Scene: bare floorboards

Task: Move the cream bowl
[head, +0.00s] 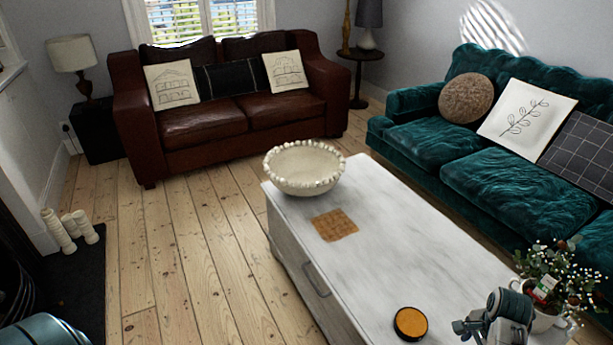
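The cream bowl (304,168) has a beaded rim and stands upright at the far end of the whitish coffee table (365,255). Its inside looks empty. My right gripper (462,329) is at the bottom right, over the near end of the table, well apart from the bowl. The gripper is small and seen at an angle, so I cannot tell whether its fingers are open or shut. My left gripper is not in view.
A brown square mat (335,225) lies just in front of the bowl. A round orange-topped item (410,323) and a potted plant (545,290) are near my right gripper. A teal sofa (480,165) stands right, a brown sofa (225,115) behind. Floorboards (185,250) left are clear.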

